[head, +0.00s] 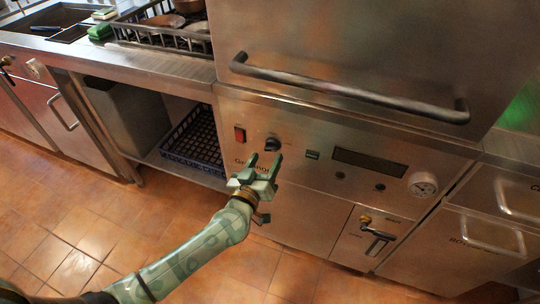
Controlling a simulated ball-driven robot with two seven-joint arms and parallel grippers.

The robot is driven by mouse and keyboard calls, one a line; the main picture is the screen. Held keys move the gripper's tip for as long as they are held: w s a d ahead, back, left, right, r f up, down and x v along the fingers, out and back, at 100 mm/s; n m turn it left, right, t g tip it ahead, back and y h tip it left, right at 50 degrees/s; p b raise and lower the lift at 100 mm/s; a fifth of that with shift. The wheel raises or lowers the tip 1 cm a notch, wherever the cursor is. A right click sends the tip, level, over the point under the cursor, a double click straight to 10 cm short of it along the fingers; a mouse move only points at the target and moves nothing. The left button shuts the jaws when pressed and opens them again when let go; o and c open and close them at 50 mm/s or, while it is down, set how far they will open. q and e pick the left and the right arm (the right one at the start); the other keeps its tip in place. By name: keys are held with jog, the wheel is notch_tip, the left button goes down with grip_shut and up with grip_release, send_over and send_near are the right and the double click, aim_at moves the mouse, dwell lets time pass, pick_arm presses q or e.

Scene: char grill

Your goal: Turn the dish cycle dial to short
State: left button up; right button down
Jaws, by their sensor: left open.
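The dish cycle dial (272,144) is a dark round knob on the steel front panel of the dishwasher (300,118), right of a red switch (240,134). My left gripper (265,160) is open just below the dial, its two fingers pointing up toward it. It looks close to the dial, but I cannot tell whether it touches. The dial's setting marks are too small to read. My right gripper is not in view.
A long bar handle (345,92) juts out above the panel. A display (369,162), small buttons and a gauge (423,184) sit to the right. A lever (377,240) is below. A blue crate (196,146) is on the shelf at left.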

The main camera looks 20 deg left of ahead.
aim_at(272, 147)
pick_arm(q)
jog(key=w, duration=0.3)
jog(key=shift+w+b, duration=0.1)
jog(key=shift+b, duration=0.25)
jog(key=c, duration=1)
